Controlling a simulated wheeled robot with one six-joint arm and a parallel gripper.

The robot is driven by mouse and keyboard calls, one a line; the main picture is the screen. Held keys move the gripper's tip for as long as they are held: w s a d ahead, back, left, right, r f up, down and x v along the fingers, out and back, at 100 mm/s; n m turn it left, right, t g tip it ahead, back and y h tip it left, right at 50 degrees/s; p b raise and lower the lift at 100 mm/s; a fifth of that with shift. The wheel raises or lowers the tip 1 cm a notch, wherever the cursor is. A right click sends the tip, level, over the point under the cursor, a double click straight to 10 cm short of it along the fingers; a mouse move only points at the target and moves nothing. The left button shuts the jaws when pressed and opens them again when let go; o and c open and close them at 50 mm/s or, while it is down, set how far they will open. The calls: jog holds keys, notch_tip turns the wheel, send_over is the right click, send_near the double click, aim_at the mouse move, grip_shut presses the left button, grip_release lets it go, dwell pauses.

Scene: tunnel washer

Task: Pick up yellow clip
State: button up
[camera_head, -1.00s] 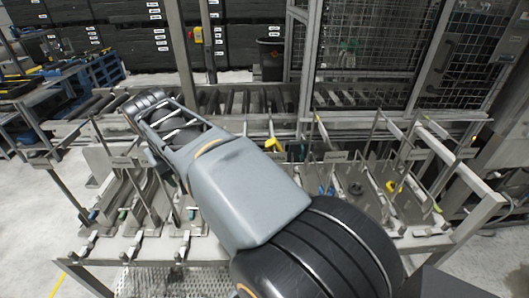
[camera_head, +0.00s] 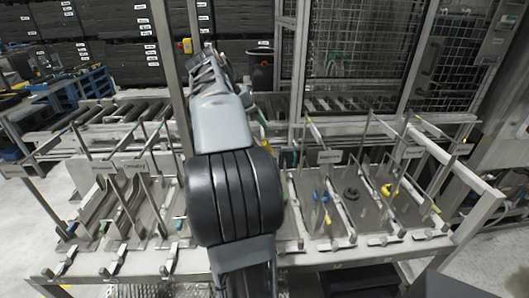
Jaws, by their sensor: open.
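A yellow clip-like piece (camera_head: 387,190) lies on a slanted metal plate of the rack at the right. Another yellow piece (camera_head: 262,144) shows just right of my arm and is partly covered by it. A small yellow bit (camera_head: 328,218) sits below a blue piece on the plate in the middle. I cannot tell which of these is the yellow clip. My arm rises through the middle of the picture and points away over the rack. My gripper is not visible beyond the far end of the arm.
The metal rack (camera_head: 400,246) has several slanted plates, upright rods and raised bars. A black ring (camera_head: 351,193) lies on one plate. A roller conveyor (camera_head: 110,113) runs behind. Mesh guarding (camera_head: 360,50) stands at the back right, with a dark bin (camera_head: 261,72) left of it.

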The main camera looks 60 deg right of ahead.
aim_at(261, 142)
jog(key=shift+x, duration=3.55)
jog(key=c, duration=1)
jog(key=shift+c, duration=0.3)
jog(key=shift+r, duration=0.1)
